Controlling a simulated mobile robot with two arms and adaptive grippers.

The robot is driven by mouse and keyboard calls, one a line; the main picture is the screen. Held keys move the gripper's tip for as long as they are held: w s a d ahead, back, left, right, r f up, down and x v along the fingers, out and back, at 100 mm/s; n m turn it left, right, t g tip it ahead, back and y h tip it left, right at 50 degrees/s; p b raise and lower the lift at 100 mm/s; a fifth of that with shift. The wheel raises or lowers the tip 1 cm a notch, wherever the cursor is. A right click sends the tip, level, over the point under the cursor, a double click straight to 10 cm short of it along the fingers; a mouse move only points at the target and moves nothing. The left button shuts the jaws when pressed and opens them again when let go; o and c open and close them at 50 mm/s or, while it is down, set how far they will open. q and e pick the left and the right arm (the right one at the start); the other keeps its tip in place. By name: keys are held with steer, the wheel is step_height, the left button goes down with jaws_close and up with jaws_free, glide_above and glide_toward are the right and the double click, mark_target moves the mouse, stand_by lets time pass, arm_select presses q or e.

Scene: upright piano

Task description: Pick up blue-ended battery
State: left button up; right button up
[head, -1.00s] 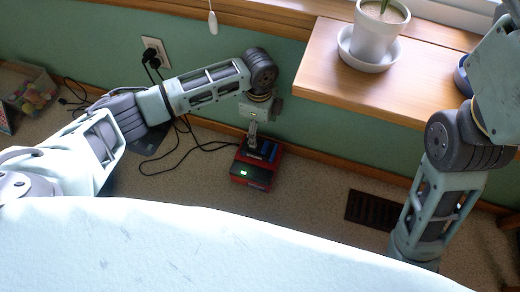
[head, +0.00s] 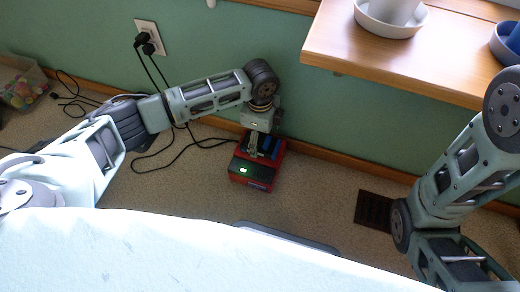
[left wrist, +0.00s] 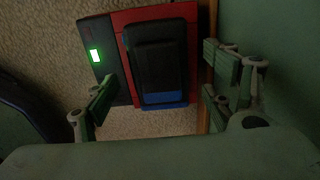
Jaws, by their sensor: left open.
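The blue-ended battery (left wrist: 160,62) is a black block with a blue strip at its lower end in the left wrist view. It sits in a red and black charger (left wrist: 116,64) with a lit green display. In the head view the charger (head: 250,180) stands on the floor near the wall, and the battery (head: 267,148) shows partly behind my gripper. My left gripper (head: 257,140) is just over the charger. In the left wrist view its fingers (left wrist: 158,84) are apart, one on each side of the battery. I cannot tell whether they touch it. My right gripper is out of view.
A wooden ledge (head: 400,58) with a white pot saucer (head: 390,22) juts out above right. A wall outlet (head: 150,38) has plugs with black cables. A dark floor vent (head: 374,211) lies to the right. Carpet around the charger is mostly clear.

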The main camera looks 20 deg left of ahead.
arm_select(q)
steer(key=shift+f, duration=0.65)
steer(key=shift+c, duration=0.2)
steer(key=shift+r, duration=0.1)
steer(key=c, duration=1.6)
steer(key=shift+c, duration=0.2)
